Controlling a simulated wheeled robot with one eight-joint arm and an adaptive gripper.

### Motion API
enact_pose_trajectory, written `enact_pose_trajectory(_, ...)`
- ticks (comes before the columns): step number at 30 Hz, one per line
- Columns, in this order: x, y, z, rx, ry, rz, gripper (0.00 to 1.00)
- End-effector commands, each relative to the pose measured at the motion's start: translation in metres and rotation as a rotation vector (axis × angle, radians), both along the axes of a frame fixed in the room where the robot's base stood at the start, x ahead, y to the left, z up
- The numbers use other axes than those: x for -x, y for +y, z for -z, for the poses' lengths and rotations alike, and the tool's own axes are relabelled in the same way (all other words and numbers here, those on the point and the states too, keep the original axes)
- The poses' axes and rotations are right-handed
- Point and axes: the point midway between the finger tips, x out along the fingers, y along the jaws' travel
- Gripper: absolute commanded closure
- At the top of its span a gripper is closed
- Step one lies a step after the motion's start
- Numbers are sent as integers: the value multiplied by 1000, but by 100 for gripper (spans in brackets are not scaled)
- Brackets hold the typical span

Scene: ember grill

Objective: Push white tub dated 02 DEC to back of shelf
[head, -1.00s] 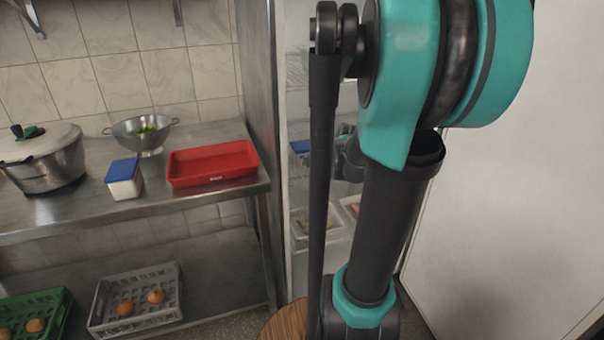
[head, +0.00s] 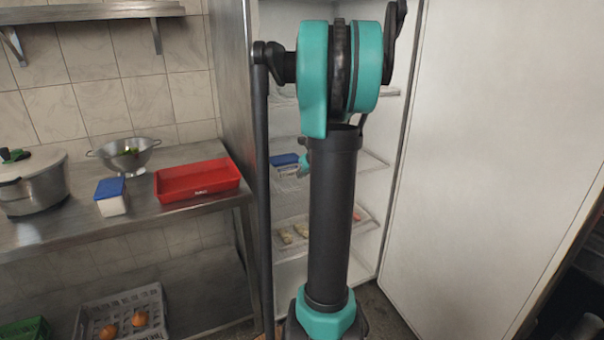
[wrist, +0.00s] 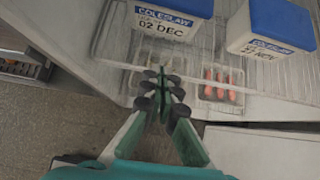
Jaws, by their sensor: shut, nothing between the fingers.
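The white tub dated 02 DEC (wrist: 160,26) has a blue lid and a label reading COLESLAW. It stands on a fridge shelf at the top of the wrist view, partly cut off by the frame. A second blue-lidded coleslaw tub (wrist: 268,28) stands to its right; its date seems to read 21 NOV. My gripper (wrist: 161,74) is shut and empty, its tips just below the 02 DEC tub in the picture; I cannot tell whether they touch it. In the head view my arm hides the gripper, and a blue-lidded tub (head: 284,160) shows on the shelf, its label unreadable.
Lower in the fridge is a clear tray (head: 288,236) with food. The open fridge door (head: 490,130) is at right and the steel side wall (head: 232,90) at left. On the counter are a red tray (head: 197,182), another blue-lidded tub (head: 112,197) and a pot (head: 30,185).

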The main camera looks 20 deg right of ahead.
Motion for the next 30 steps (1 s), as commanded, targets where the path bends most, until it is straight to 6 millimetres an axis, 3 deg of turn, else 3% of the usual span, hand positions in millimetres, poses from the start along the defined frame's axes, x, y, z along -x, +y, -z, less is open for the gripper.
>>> enact_pose_trajectory(12, -46, 3, 43, 1, 0, -3, 100)
enact_pose_trajectory(19, -74, 4, 42, 1, 0, -3, 100)
enact_pose_trajectory(30, -81, 3, 42, 1, 0, -1, 100)
